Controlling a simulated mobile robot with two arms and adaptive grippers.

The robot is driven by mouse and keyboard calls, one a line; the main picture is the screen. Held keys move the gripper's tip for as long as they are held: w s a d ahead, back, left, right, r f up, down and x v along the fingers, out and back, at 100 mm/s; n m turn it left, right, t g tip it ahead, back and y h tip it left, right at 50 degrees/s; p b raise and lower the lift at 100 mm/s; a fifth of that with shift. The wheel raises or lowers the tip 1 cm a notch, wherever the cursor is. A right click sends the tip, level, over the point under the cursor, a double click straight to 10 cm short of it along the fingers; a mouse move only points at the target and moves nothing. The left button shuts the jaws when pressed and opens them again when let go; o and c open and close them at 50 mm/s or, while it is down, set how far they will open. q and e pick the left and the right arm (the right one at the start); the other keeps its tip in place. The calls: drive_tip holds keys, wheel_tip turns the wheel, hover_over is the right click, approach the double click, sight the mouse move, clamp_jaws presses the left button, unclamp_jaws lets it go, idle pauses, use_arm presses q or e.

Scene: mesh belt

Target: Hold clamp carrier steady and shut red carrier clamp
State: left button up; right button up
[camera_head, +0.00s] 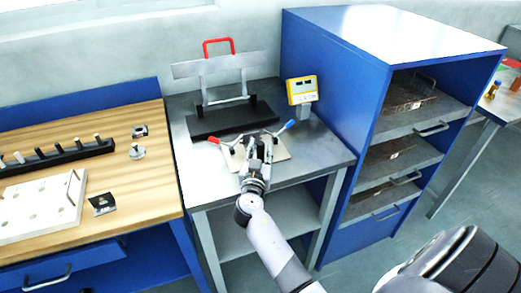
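The clamp carrier (281,152) is a flat beige plate lying on the grey metal bench top. A clamp with a red-tipped handle (214,140) sticks out at its left, with the lever lying low. A clamp with a blue-tipped handle (287,125) points up and right on its other side. My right gripper (261,140) is over the middle of the carrier, between the two handles. Its fingers look apart, and they hide the plate's centre. I cannot tell whether they touch the carrier. My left gripper is not in view.
Behind the carrier stands a dark base (232,119) with a grey crossbar and red handle (218,41). A yellow meter (301,91) is at the back right. A blue shelf cabinet (334,95) borders the bench on the right, a wooden bench (150,189) on the left.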

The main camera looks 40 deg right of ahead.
clamp_jaws()
idle(0.3)
drive_tip(key=shift+o, duration=1.3)
unclamp_jaws()
drive_tip(key=shift+c, duration=0.5)
clamp_jaws()
